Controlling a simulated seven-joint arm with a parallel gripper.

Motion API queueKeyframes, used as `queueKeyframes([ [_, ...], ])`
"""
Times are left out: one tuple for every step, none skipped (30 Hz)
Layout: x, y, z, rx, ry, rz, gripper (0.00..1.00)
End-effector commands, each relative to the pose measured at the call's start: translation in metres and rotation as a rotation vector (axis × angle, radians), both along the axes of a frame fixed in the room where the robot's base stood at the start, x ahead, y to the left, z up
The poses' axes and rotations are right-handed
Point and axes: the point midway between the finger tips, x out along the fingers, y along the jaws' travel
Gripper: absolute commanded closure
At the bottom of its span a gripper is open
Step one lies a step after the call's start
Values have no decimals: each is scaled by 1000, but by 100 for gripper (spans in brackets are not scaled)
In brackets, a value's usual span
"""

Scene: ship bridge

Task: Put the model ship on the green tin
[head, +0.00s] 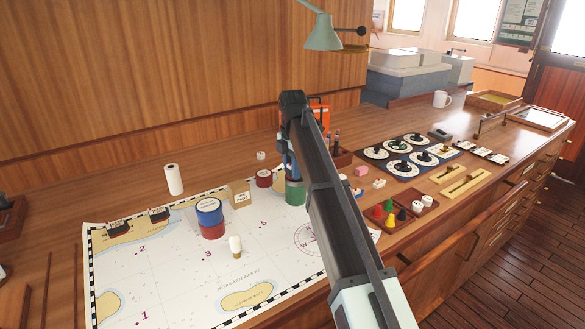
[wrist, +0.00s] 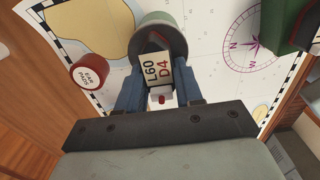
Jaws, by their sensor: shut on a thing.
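My gripper (head: 290,172) is low over the green tin (head: 295,195), which stands on the chart. In the wrist view my gripper's blue fingers (wrist: 158,82) are shut on the model ship (wrist: 157,70), with a dark hull, a white card reading "L60 D4" and a white block with a red funnel. The green tin (wrist: 146,20) shows behind the ship, which lies over its round top. I cannot tell whether the ship touches the tin. In the head view the held ship is largely hidden by my gripper and arm.
A small red tin (head: 264,178) stands left of the green tin. A blue tin on a red one (head: 209,215), a cardboard box (head: 239,194) and a white-topped piece (head: 236,246) stand further left. Two dark ships (head: 118,229) sit on the chart (head: 170,285). A tray of coloured pieces (head: 392,222) is right.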

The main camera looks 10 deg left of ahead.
Motion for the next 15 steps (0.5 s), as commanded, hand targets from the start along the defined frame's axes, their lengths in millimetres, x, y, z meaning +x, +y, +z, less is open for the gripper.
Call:
queueKeyframes([
  [0, 0, 0, 0, 0, 0, 94],
  [0, 0, 0, 0, 0, 0, 94],
  [0, 0, -1, 0, 0, 0, 94],
  [0, 0, -2, 0, 0, 0, 94],
  [0, 0, -2, 0, 0, 0, 94],
  [0, 0, -3, 0, 0, 0, 94],
  [0, 0, -3, 0, 0, 0, 62],
  [0, 0, -3, 0, 0, 0, 59],
  [0, 0, -3, 0, 0, 0, 55],
  [0, 0, -3, 0, 0, 0, 52],
  [0, 0, -3, 0, 0, 0, 49],
  [0, 0, -3, 0, 0, 0, 45],
  [0, 0, -3, 0, 0, 0, 43],
  [0, 0, -3, 0, 0, 0, 40],
  [0, 0, -3, 0, 0, 0, 39],
])
